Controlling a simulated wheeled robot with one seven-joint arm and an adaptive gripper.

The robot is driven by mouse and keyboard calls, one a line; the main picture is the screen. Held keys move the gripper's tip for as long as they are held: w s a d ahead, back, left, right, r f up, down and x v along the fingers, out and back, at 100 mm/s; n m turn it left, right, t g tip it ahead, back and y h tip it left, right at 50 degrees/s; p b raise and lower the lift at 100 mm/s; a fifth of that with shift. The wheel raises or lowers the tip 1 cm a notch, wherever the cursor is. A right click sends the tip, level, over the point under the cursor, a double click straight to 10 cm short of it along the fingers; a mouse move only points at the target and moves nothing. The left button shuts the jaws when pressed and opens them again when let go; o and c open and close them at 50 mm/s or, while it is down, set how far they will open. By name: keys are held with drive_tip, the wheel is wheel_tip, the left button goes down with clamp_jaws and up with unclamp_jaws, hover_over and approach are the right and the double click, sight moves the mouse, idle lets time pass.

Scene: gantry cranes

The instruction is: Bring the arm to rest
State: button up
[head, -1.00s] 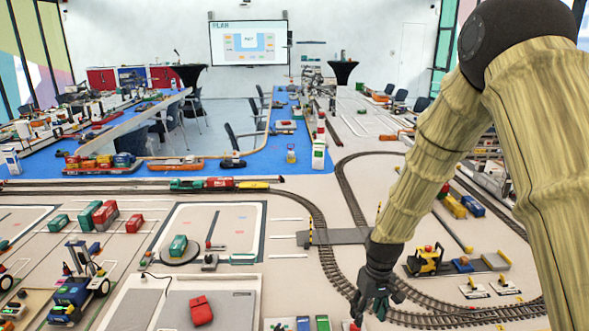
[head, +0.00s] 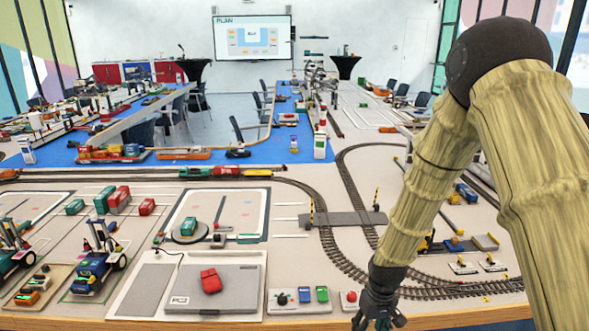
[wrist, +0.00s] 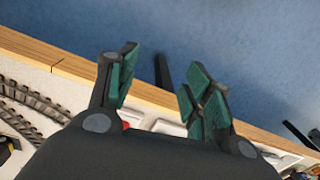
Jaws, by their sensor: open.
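My gripper (head: 378,318) hangs at the front edge of the table in the head view, low and right of centre, fingers pointing down. In the wrist view my gripper (wrist: 160,90) shows its two green-padded fingers spread apart with nothing between them. The wooden table edge (wrist: 65,65) and the blue floor (wrist: 220,45) lie beyond the fingers. My arm crosses the right side of the head view and hides part of the table.
A red button box (head: 350,297) stands close to my gripper on the table. Curved railway track (head: 345,262) runs behind.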

drive_tip(key=s+f+m, duration=0.1)
drive_tip(key=s+f, duration=0.5)
drive_tip(key=s, duration=0.5)
drive_tip(key=s+d+f+m, duration=0.1)
drive_tip(key=s+f, duration=0.5)
drive_tip(key=s, duration=0.5)
drive_tip(key=s+d+f+m, duration=0.1)
drive_tip(key=s+f, duration=0.5)
drive_tip(key=s, duration=0.5)
drive_tip(key=shift+d+f+h, duration=0.2)
drive_tip(key=shift+f+h, duration=0.1)
drive_tip(key=shift+f, duration=0.1)
